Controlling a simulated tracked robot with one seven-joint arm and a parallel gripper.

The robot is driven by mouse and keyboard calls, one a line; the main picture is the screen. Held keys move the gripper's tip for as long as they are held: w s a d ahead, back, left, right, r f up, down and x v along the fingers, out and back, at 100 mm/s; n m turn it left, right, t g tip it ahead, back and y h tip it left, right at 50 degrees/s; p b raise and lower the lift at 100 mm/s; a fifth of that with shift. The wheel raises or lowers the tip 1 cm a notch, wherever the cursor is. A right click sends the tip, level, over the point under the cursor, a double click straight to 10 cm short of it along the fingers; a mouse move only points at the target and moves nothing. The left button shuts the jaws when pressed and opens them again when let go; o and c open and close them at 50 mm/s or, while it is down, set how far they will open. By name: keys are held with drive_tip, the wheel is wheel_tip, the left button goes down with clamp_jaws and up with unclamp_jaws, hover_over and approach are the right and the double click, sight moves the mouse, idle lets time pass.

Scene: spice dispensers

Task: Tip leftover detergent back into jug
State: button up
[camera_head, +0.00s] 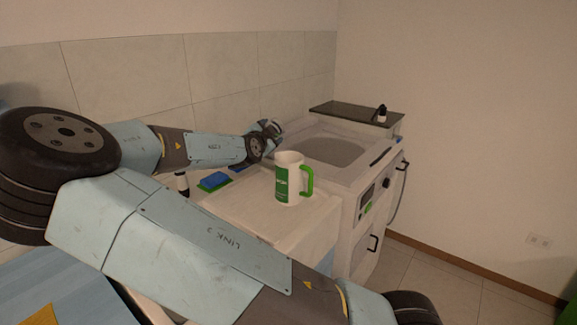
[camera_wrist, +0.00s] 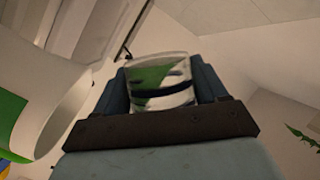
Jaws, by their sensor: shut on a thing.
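A white jug (camera_head: 287,184) with a green label and green handle stands upright on the pale counter in the head view. Its white side and green label also fill the left of the wrist view (camera_wrist: 38,85). My gripper (camera_wrist: 162,78) is shut on a small clear cup (camera_wrist: 160,88), beside the jug. The cup shows green, white and dark patches. I cannot tell how much is inside it. In the head view my gripper (camera_head: 271,128) is small, behind and left of the jug, and the cup is hard to make out.
A blue sponge on a green base (camera_head: 213,181) lies on the counter left of the jug. A white unit with a grey basin (camera_head: 335,150) and front controls stands to the right. A dark shelf (camera_head: 345,112) behind it bears a small bottle (camera_head: 381,115). Floor to the right is clear.

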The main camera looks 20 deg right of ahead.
drive_tip(key=shift+f+m+t+p, duration=0.25)
drive_tip(key=shift+m+t+p, duration=0.1)
drive_tip(key=shift+m, duration=0.15)
idle(0.3)
drive_tip(key=shift+r+m+p, duration=0.4)
drive_tip(key=shift+m+p, duration=0.1)
drive_tip(key=shift+m, duration=0.3)
idle(0.4)
drive_tip(key=shift+s+f+m+t+h+p, duration=0.15)
drive_tip(key=shift+f+m+t+h+p, duration=0.25)
drive_tip(key=shift+m, duration=0.4)
idle(0.6)
drive_tip(key=shift+s+d+r+m+t+p, duration=0.25)
drive_tip(key=shift+s+d+r+m+p, duration=0.15)
drive_tip(key=shift+s+d+m+p, duration=0.35)
idle(1.0)
drive_tip(key=shift+s+r+m+h, duration=0.1)
drive_tip(key=shift+r+m+h, duration=0.15)
drive_tip(key=shift+m, duration=0.45)
drive_tip(key=shift+r+m+h, duration=0.15)
drive_tip(key=shift+m+h, duration=0.1)
drive_tip(key=shift+m, duration=0.4)
idle(0.7)
